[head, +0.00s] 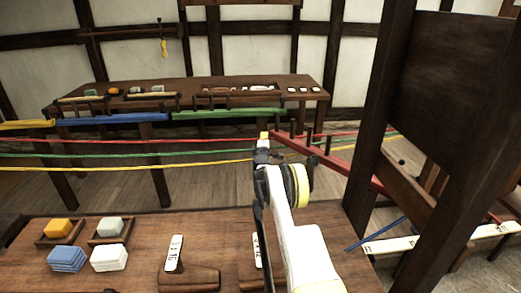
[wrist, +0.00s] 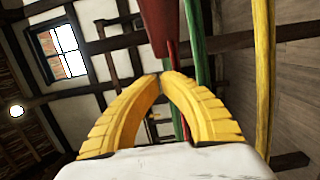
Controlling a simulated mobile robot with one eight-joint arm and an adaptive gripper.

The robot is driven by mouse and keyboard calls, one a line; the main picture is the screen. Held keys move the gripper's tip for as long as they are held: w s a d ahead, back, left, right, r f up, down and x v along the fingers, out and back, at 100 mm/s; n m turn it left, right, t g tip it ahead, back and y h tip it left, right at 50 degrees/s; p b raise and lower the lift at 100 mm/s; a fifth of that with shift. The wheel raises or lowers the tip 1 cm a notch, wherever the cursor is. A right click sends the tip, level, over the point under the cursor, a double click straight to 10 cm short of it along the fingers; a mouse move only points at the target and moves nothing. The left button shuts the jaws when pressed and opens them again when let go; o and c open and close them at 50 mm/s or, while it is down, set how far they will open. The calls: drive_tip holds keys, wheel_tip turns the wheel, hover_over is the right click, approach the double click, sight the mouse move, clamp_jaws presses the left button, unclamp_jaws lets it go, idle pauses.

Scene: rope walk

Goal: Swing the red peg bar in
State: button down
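The red peg bar (head: 335,160) slants from the middle of the head view down to the right, toward a dark wooden post, with dark upright pegs along it. My gripper (head: 264,137) is at the bar's left, free end. In the wrist view, my gripper's yellow fingers (wrist: 163,75) curve inward and their tips meet or nearly meet. The red bar (wrist: 158,25) shows just beyond the tips. I see nothing clearly pinched between them, and cannot tell whether they touch the bar.
Red, green and yellow ropes (head: 120,155) run across behind my arm. Blue (head: 140,118) and green (head: 225,114) bars stand behind them. The front bench (head: 140,245) holds coloured blocks and labelled levers. A big dark wooden frame (head: 450,90) stands at right.

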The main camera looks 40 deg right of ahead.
drive_tip(key=p+v, duration=0.4)
drive_tip(key=v, duration=0.6)
drive_tip(key=shift+a, duration=0.35)
drive_tip(key=shift+r, duration=0.15)
